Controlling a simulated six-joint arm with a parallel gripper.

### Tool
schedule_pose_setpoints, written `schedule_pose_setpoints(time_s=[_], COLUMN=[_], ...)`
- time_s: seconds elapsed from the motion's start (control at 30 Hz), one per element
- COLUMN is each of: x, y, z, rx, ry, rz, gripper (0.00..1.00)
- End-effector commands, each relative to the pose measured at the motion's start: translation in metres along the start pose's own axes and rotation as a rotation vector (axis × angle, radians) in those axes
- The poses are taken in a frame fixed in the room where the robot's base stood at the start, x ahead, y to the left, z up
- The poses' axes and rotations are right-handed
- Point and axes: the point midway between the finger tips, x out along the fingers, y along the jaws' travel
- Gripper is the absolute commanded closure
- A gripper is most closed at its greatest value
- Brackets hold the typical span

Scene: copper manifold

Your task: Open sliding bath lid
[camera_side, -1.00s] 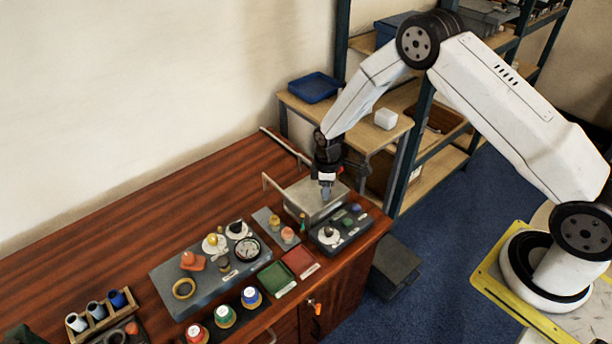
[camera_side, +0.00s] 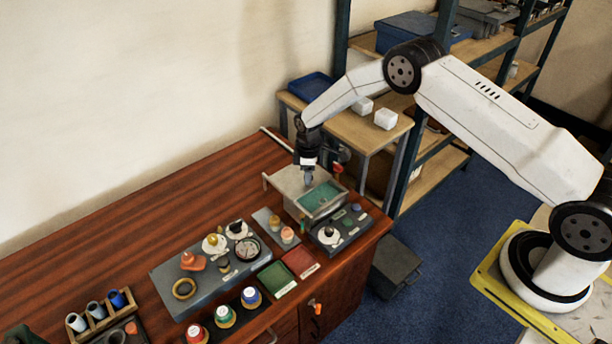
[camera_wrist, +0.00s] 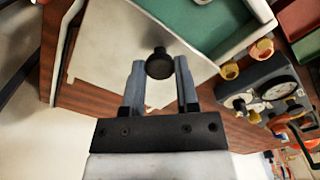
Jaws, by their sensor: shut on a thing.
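The bath (camera_side: 302,212) is a grey box near the right end of the wooden bench. Its green interior (camera_side: 322,197) shows on the right half of the opening. The grey sliding lid (camera_side: 282,179) lies back toward the wall, still covering part of the bath. My gripper (camera_side: 309,183) points down at the lid, shut on its black knob. In the wrist view, the round black knob (camera_wrist: 160,65) sits between the fingertips of my gripper (camera_wrist: 160,72), with the pale lid (camera_wrist: 108,45) below and the green bath interior (camera_wrist: 210,30) uncovered beyond.
A dark control box (camera_side: 340,231) stands just in front of the bath. Two rails extend behind the bath, and a shelf (camera_side: 365,133) with white blocks stands behind at right.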

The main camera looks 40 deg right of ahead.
Motion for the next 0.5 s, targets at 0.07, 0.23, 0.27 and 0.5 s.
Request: schedule_pose_setpoints(time_s=[0.07, 0.23, 0.27, 0.5], x=[0.002, 0.002, 0.002, 0.002], y=[0.004, 0.013, 0.014, 0.018], z=[-0.003, -0.011, -0.013, -0.017], rx=[0.001, 0.001, 0.001, 0.001], ry=[-0.002, -0.002, -0.003, -0.004], rz=[-0.001, -0.002, -0.002, -0.003], gripper=[1.0, 1.0, 1.0, 1.0])
